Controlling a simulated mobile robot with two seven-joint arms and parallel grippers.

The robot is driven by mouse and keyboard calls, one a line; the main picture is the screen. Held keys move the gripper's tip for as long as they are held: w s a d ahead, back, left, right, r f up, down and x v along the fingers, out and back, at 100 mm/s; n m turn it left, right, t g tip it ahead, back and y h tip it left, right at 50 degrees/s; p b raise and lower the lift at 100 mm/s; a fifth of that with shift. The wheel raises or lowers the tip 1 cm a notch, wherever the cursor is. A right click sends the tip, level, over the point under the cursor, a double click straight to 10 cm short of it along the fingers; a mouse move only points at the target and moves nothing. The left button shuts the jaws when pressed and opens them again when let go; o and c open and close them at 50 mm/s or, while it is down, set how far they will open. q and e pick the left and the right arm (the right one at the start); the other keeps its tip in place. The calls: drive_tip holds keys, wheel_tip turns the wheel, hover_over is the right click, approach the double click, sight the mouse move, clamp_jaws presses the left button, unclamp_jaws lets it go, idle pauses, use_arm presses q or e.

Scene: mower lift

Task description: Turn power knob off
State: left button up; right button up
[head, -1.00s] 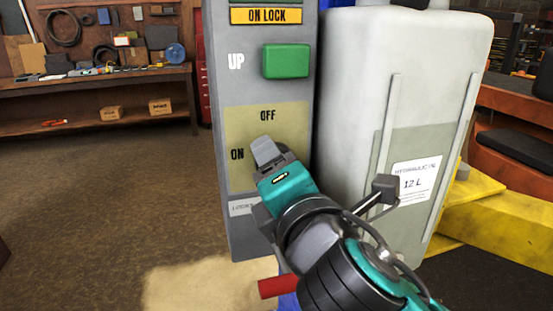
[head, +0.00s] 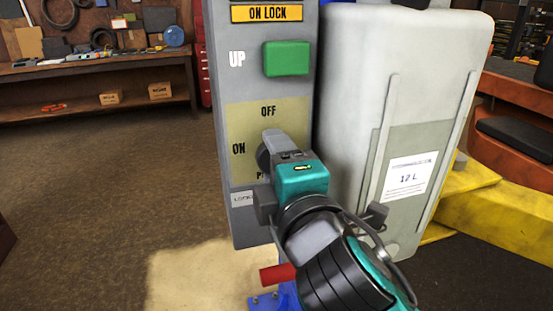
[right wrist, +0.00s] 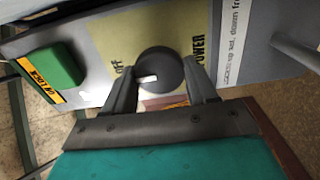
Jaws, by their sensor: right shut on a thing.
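The power knob (right wrist: 168,64) is a dark round dial on a pale yellow plate, between OFF and POWER lettering in the right wrist view. Its white mark lies on the side toward OFF. In the head view only a dark edge of the knob (head: 262,157) shows, beside the ON label. My right gripper (head: 272,143) is at the plate; its fingers hide most of the knob there. In the right wrist view the right gripper (right wrist: 160,84) has one finger on each side of the knob and is shut on it. My left gripper is not in view.
The grey control column (head: 228,120) carries a green UP button (head: 286,59) above the plate and an ON LOCK label. A pale hydraulic tank (head: 375,75) stands close on the right. A yellow beam (head: 485,210) lies beyond it. A workbench (head: 100,70) stands far left.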

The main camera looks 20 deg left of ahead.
drive_tip(key=o, duration=1)
